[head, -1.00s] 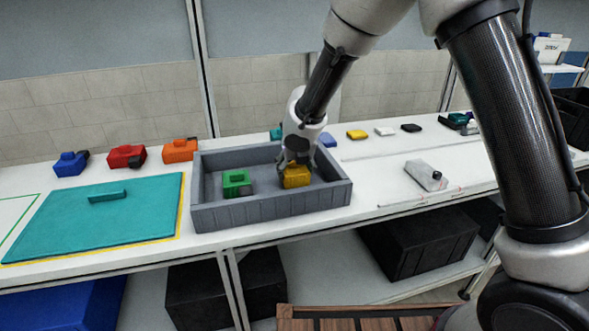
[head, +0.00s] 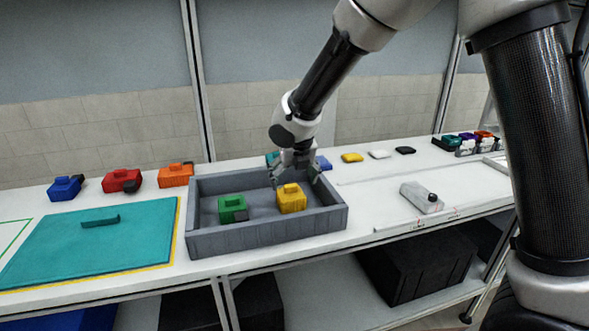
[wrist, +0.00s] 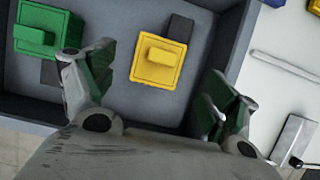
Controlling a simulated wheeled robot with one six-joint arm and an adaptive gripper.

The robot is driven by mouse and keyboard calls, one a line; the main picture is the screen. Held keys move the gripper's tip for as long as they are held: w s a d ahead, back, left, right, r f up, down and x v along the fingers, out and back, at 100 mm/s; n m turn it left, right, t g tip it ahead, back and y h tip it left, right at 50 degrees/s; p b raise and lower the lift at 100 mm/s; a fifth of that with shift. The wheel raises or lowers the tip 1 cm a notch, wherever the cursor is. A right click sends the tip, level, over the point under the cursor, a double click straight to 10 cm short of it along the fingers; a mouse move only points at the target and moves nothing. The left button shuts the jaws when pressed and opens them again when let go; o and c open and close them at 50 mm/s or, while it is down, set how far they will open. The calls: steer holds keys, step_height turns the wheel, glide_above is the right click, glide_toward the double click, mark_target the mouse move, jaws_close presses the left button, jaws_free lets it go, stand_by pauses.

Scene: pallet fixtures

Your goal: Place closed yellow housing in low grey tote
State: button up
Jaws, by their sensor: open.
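The yellow housing (head: 291,198) sits upright on the floor of the low grey tote (head: 270,229), in its right half. A green housing (head: 232,208) stands to its left in the same tote. My gripper (head: 295,180) is open and empty just above and behind the yellow housing. In the wrist view the yellow housing (wrist: 159,58) lies beyond and between the spread fingers (wrist: 155,95), apart from both. A dark part shows beside the housing there. The green housing (wrist: 42,30) is at the upper left of that view.
Blue (head: 66,188), red (head: 122,180) and orange (head: 175,175) housings stand left of the tote. A teal board (head: 90,235) lies on the bench. A grey device (head: 421,198) and several small coloured parts are to the right. The bench between them is mostly clear.

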steer(key=s+d+r+m, duration=0.3)
steer(key=d+r+m, duration=0.2)
steer(key=d+m, duration=0.15)
steer(key=s+d+r+m+h, duration=0.1)
steer(key=s+d+r+m, duration=0.1)
steer(key=d+r+m, duration=0.45)
steer(key=s+d+r+m, duration=0.2)
steer(key=s+d+m, duration=0.15)
steer(key=d, duration=0.55)
steer(key=s+d+m, duration=0.7)
steer(key=s+m, duration=0.3)
steer(key=m, duration=0.1)
steer(key=s+d+r+m, duration=0.1)
steer(key=s+d+m, duration=0.6)
steer(key=s+m, duration=0.3)
steer(key=shift+s+r+m, duration=0.15)
steer(key=shift+r+m, duration=0.1)
steer(key=shift+m, duration=0.6)
